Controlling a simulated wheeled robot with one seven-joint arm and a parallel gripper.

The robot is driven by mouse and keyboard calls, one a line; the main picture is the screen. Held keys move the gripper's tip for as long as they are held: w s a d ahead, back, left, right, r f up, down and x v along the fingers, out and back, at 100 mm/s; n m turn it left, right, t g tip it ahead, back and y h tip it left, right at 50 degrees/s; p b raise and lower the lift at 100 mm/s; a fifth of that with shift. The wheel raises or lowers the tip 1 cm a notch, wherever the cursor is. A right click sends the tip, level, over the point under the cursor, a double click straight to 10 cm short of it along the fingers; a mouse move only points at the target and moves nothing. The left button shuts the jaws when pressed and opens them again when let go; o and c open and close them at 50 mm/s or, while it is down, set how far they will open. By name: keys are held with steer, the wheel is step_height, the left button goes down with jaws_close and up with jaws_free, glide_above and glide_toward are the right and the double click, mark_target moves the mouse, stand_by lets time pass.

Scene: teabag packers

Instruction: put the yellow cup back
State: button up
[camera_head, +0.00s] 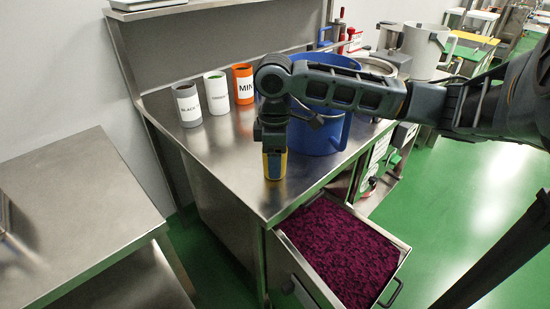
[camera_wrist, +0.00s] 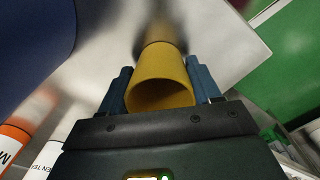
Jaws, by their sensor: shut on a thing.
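The yellow cup (camera_wrist: 160,82) is between the two fingers of my gripper (camera_wrist: 162,90) in the wrist view, with its round opening toward the camera. In the head view the cup (camera_head: 274,165) shows below my gripper (camera_head: 274,150), upright at the front part of the steel table (camera_head: 235,165). My gripper is shut on it from above. The cup's base is at or very near the table top; I cannot tell whether it touches.
A blue bucket (camera_head: 318,135) stands close behind the cup. Grey (camera_head: 187,105), white (camera_head: 216,93) and orange (camera_head: 243,84) labelled cups stand at the back left. An open drawer of dark red material (camera_head: 340,250) juts out below. The table's left part is clear.

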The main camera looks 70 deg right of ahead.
steer(key=o, duration=1)
step_height(320, 180, up, 12)
steer(key=shift+a+r+p, duration=0.1)
steer(key=shift+p, duration=0.2)
